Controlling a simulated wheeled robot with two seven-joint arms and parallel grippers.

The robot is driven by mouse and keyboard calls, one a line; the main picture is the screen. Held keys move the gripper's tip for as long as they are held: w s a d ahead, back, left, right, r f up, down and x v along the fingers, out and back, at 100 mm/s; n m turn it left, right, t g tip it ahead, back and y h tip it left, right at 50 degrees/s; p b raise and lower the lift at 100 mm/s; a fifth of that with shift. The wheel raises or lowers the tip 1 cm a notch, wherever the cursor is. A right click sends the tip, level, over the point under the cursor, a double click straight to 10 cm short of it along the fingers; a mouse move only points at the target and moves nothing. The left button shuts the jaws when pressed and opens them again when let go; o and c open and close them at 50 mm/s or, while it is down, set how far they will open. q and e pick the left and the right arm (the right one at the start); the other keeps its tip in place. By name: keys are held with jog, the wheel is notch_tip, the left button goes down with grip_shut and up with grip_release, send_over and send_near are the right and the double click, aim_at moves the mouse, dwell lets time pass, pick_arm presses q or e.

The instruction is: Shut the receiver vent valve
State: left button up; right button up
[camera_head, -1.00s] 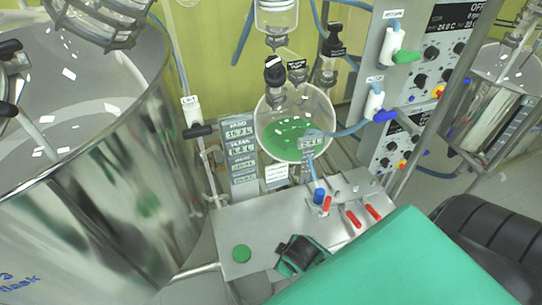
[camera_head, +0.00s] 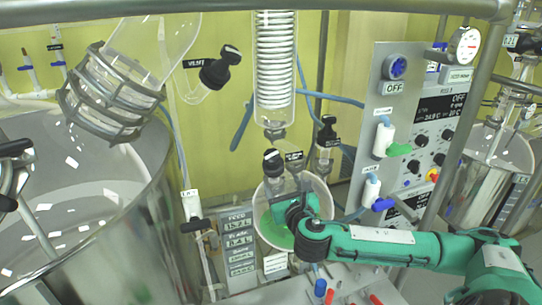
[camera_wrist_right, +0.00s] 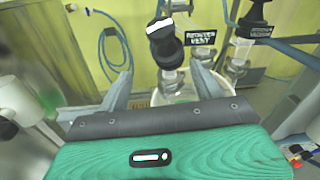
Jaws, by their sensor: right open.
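The receiver vent valve has a black knob (camera_head: 272,162) with a white mark on top, on the glass above the receiver flask (camera_head: 262,205). In the right wrist view the knob (camera_wrist_right: 164,40) stands upright beside a black "RECEIVER VENT" label (camera_wrist_right: 201,38). My right gripper (camera_head: 290,187) is at the receiver flask, below the knob, and hides part of the flask. In the wrist view its two fingers are apart and empty (camera_wrist_right: 160,72), with the knob beyond and above the gap, apparently untouched. The flask's green liquid shows partly. My left gripper is not in view.
A condenser coil (camera_head: 275,60) hangs above the receiver. Another black knob (camera_head: 327,130) stands close at its right. A control panel (camera_head: 405,140) with a green and a blue handle is to the right, a large steel vessel (camera_head: 100,220) to the left.

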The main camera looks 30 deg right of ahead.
aim_at(271, 155)
jog(key=shift+n, duration=0.6)
jog(key=p+x, duration=0.2)
jog(key=x, duration=0.2)
jog(key=r+p+x, duration=0.1)
jog(key=x, duration=0.3)
jog(key=r+p+x, duration=0.1)
jog(key=p+x, duration=0.1)
jog(key=x, duration=0.2)
jog(key=shift+w+d+r+p, duration=0.25)
jog(key=shift+p, duration=0.05)
jog(key=shift+w+d+f, duration=0.15)
jog(key=shift+w+d, duration=0.05)
jog(key=shift+w, duration=0.45)
jog(key=c, duration=1)
